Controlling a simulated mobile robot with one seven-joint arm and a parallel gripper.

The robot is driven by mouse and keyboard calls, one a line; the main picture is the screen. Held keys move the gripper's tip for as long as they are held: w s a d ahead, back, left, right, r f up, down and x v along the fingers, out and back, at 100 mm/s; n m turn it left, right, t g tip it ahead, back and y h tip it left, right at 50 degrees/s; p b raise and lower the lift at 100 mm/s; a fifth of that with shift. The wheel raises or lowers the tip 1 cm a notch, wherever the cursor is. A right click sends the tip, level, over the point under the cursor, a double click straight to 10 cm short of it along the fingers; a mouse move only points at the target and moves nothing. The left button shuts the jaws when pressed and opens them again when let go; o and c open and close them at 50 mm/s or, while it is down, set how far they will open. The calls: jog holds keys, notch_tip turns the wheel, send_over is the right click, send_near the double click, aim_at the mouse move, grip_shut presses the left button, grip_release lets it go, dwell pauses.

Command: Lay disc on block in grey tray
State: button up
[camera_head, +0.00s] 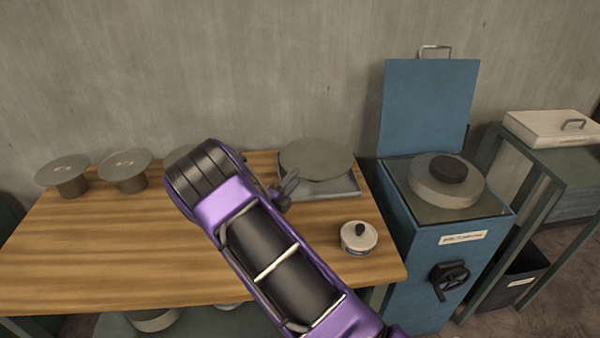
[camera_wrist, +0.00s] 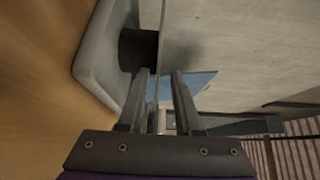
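The flat grey disc (camera_head: 318,160) lies level above the grey tray (camera_head: 345,189) at the right of the table. In the wrist view the disc (camera_wrist: 161,50) shows edge-on as a thin line. The dark block (camera_wrist: 138,48) stands in the tray (camera_wrist: 92,50) and appears to touch the disc's underside; in the head view the disc hides it. My gripper (camera_head: 290,183) is at the disc's near left edge. In the wrist view my gripper (camera_wrist: 159,75) is open, with the disc's edge between its fingers and a visible gap on each side.
Several discs on round blocks, such as this one (camera_head: 125,163), stand at the table's left; my arm partly covers one. A small lidded pot (camera_head: 358,238) sits near the right front corner. A blue machine (camera_head: 440,230) with a raised lid stands right of the table (camera_head: 110,255).

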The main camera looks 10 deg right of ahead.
jog(key=v, duration=0.7)
jog(key=shift+s, duration=0.1)
jog(key=shift+r, duration=0.1)
